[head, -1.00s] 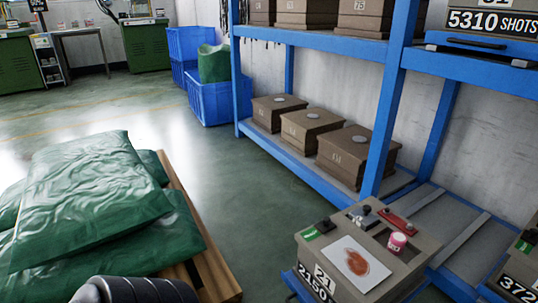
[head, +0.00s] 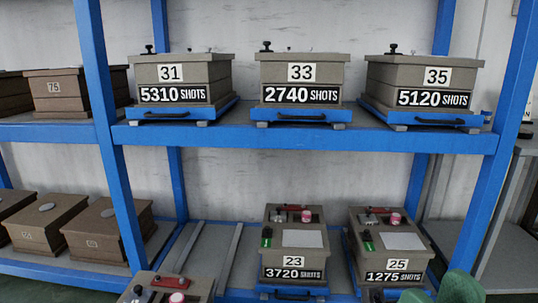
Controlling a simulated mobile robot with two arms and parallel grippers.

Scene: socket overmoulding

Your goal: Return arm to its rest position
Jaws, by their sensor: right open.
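My right gripper (head: 438,292) appears only in part at the bottom edge, right of centre, as two green finger-like pieces with a gap between them. It looks open, with nothing seen between the pieces. It shows in front of the lower right of the mould box labelled 25 (head: 390,242); whether it touches anything cannot be told. The rest of my right arm is cut off by the frame. My left gripper is not in view.
A blue shelving rack (head: 300,136) fills the view. Boxes 31 (head: 180,75), 33 (head: 300,72) and 35 (head: 420,78) stand on top. Box 23 (head: 292,250) stands beside 25 below. Another box (head: 200,287) juts forward at the bottom; bare rails (head: 228,258) lie behind it.

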